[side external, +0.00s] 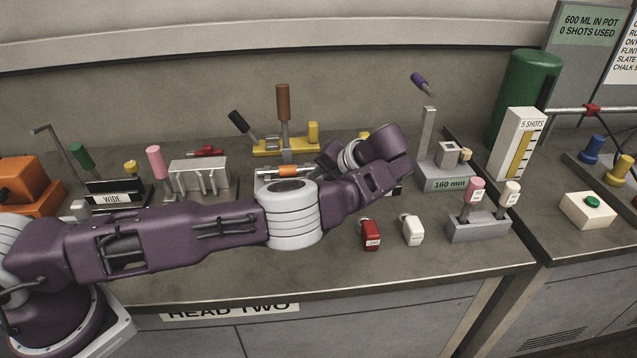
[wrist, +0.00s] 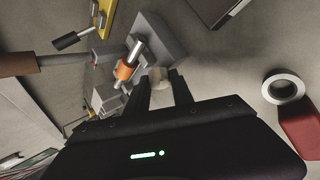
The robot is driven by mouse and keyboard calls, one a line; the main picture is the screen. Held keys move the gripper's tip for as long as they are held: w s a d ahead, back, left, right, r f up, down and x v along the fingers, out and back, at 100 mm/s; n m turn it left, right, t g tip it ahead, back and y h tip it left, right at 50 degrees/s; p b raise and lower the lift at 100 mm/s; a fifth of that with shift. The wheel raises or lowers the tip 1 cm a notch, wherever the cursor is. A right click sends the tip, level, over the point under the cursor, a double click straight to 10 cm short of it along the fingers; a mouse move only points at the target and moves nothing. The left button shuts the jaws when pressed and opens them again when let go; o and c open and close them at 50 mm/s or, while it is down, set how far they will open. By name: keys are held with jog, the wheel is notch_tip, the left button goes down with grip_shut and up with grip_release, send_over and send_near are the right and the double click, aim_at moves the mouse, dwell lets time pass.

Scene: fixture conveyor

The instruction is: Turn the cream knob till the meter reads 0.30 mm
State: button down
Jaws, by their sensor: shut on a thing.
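The knob sits beside a grey block (wrist: 160,38) that carries a steel rod with an orange band (wrist: 124,71). In the side view the orange band (side external: 288,170) shows just behind my forearm. My fingers and the knob are hidden there behind my wrist. I see no meter reading in mm that I can tie to this knob; a grey stand (side external: 449,184) at the right reads "160 mm".
A red block (side external: 371,236) and a white block (side external: 413,231) stand in front of my wrist. A grey box with pink and cream handles (side external: 478,228) is at the right.

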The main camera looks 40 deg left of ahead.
jog(key=c, duration=1.1)
grip_release()
jog(key=v, duration=0.7)
jog(key=shift+r, duration=0.1)
